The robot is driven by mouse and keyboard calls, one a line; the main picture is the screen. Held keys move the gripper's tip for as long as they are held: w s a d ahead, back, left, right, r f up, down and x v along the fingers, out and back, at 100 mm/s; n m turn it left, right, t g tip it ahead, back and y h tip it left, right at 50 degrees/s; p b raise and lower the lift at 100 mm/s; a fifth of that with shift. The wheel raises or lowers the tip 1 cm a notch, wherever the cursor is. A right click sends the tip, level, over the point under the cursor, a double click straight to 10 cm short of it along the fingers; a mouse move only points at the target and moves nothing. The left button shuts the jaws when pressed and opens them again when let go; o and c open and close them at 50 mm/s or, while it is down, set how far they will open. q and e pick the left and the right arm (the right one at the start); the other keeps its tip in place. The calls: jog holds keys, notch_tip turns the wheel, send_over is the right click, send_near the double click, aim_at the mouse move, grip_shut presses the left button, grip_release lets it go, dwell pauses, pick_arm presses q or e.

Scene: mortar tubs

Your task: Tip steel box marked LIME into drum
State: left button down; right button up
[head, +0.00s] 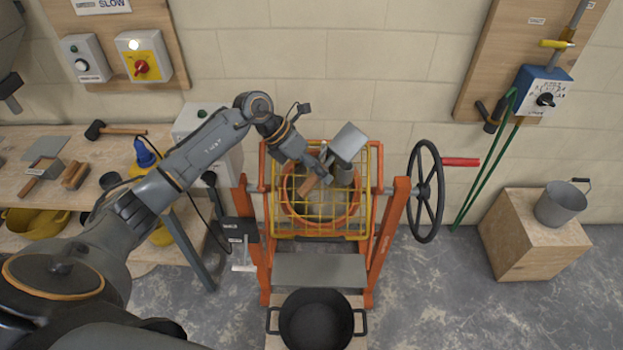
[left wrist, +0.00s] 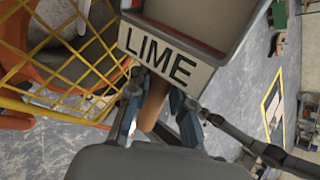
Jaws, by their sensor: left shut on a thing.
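The grey steel box (head: 347,141) is held up in front of the drum's mouth, at the upper right of the yellow guard grid. It looks tilted in the head view. In the left wrist view its pale face reads LIME (left wrist: 165,57); I cannot tell what is inside it. My left gripper (head: 322,178) is shut on the box's wooden handle (left wrist: 152,103). The orange drum (head: 290,205) sits in an orange frame behind the yellow bar grid (head: 320,234). The drum also shows at the left of the left wrist view (left wrist: 50,62). My right gripper is not in view.
A black handwheel (head: 427,190) with a red handle stands right of the drum. A black two-handled tub (head: 316,320) is below in front. A grey bucket (head: 561,204) stands on a wooden block at right. A bench (head: 80,185) with tools is at left.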

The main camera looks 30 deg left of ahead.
pick_arm(q)
jog(key=shift+a+f+h+b, duration=0.2)
jog(key=shift+h+b, duration=0.3)
jog(key=shift+b, duration=0.4)
jog(key=shift+a+h+b, duration=0.15)
jog(key=shift+h+b, duration=0.15)
jog(key=shift+b, duration=0.1)
jog(key=shift+w+a+r+h+b, duration=0.15)
jog(key=shift+a+h+b, duration=0.35)
jog(key=shift+b, duration=0.45)
jog(key=h+b, duration=0.1)
jog(key=b, duration=0.1)
jog(key=f+b, duration=0.1)
jog(key=shift+a+n+h+b, duration=0.2)
jog(key=shift+n+h+b, duration=0.2)
jog(key=shift+r+h+b, duration=0.65)
jog(key=shift+r+h, duration=0.15)
jog(key=shift+r, duration=0.1)
jog(key=shift+a+r+n+h+b, duration=0.2)
jog(key=shift+r+h, duration=0.2)
jog(key=shift+r, duration=0.35)
jog(key=shift+a+r+n+h+b, duration=0.1)
jog(key=shift+r+n+h, duration=0.1)
jog(key=shift+r+h, duration=0.35)
